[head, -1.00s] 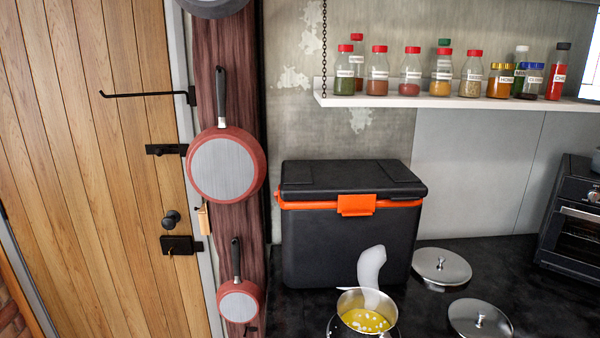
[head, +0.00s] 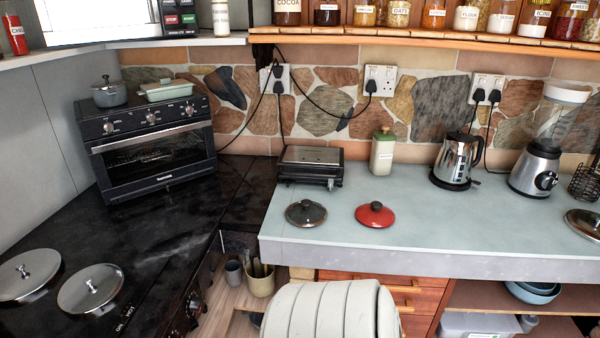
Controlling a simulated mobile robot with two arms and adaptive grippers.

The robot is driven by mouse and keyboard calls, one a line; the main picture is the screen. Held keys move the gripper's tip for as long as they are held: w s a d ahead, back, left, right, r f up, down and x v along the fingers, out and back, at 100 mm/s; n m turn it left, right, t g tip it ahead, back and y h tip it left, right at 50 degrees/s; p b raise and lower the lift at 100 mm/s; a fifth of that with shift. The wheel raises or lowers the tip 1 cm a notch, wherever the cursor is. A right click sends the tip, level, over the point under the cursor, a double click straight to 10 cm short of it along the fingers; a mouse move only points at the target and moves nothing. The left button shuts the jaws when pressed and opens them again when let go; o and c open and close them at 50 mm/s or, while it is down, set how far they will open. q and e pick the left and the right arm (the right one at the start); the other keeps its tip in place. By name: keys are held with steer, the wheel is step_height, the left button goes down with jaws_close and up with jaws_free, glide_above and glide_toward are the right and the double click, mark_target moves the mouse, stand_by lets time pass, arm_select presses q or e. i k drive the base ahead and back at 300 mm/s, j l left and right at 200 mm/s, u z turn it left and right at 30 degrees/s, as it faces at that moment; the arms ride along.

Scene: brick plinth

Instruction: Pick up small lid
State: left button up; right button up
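Several lids are in the head view; I cannot tell for sure which is the small lid. A dark lid with a knob (head: 306,212) and a red lid with a dark knob (head: 375,214) lie apart on the pale counter. Two round metal lids lie on the black hob at left, one at the edge (head: 28,273) and one beside it (head: 92,288). Another metal lid (head: 583,224) is cut by the right edge. Neither of my grippers is in view.
The pale counter (head: 420,235) is clear around the red lid. A small grill (head: 311,166), green canister (head: 382,153), kettle (head: 455,160) and blender (head: 537,170) stand behind. A toaster oven (head: 155,145) is at left. A pale ribbed object (head: 325,310) is low in front.

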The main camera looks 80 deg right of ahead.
mark_target(306, 212)
steer(key=z, duration=2.55)
steer(key=l, duration=0.1)
steer(key=i+u, duration=0.05)
